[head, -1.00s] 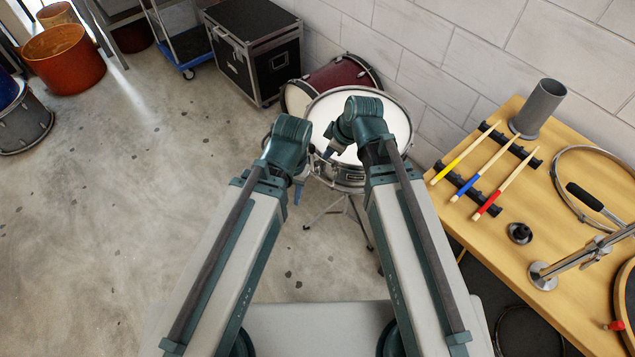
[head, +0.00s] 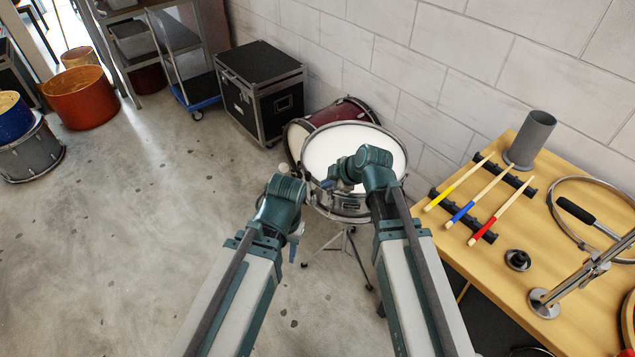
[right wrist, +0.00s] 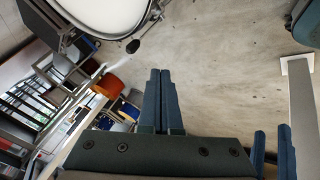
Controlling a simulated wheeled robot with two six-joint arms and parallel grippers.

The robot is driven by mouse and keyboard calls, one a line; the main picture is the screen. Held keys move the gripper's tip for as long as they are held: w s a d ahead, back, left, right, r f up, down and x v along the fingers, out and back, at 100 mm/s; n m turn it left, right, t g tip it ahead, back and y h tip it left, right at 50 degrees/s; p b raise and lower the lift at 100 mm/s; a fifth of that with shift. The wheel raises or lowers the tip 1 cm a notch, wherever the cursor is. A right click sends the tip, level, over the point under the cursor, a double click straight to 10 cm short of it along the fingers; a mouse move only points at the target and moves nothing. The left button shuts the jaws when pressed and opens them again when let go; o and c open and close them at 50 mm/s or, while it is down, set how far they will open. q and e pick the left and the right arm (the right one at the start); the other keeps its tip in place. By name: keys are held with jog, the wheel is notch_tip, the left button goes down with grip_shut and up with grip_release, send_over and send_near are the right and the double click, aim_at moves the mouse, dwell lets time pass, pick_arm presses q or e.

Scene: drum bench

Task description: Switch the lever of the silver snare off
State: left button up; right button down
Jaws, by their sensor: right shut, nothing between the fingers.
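The silver snare (head: 340,205) stands on a tripod stand in the head view, its white head (head: 335,142) facing up. My right gripper (head: 330,184) is at the drum's near side, partly hidden by its own wrist. In the right wrist view my right gripper (right wrist: 160,72) is shut and empty. The snare's rim (right wrist: 85,28) shows at the upper left there, with a small dark round part (right wrist: 133,46) beside it, apart from the fingertips. I cannot make out the lever. My left gripper (head: 294,250) hangs left of the drum; its jaw state is unclear.
A dark red drum (head: 335,113) lies against the snare's back. A black case (head: 262,90) stands behind left. A wooden table (head: 490,265) with drumsticks (head: 460,185) and a grey cylinder (head: 530,140) is at right.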

aim_at(309, 176)
jog(key=w+a+f+b, duration=0.1)
jog(key=w+f+b, duration=0.1)
jog(key=w+a+f+b, duration=0.1)
jog(key=w+f+b, duration=0.2)
jog(key=w+a+f+b, duration=0.2)
jog(key=w, duration=0.1)
jog(key=shift+w+f+b, duration=0.25)
jog(key=shift+f+b, duration=0.05)
jog(key=shift+f, duration=0.1)
jog(key=shift+w+a+r+g+p, duration=0.3)
jog(key=shift+w+a+p, duration=0.2)
jog(key=shift+w+p, duration=0.2)
jog(key=w+a+f+g+h+p, duration=0.1)
jog(key=w+a+g+h+p, duration=0.1)
jog(key=w, duration=0.4)
jog(key=shift+a+f+g+h, duration=0.15)
jog(key=shift+a+g+h, duration=0.75)
jog(key=shift+a+g, duration=0.3)
jog(key=shift+s+f, duration=0.1)
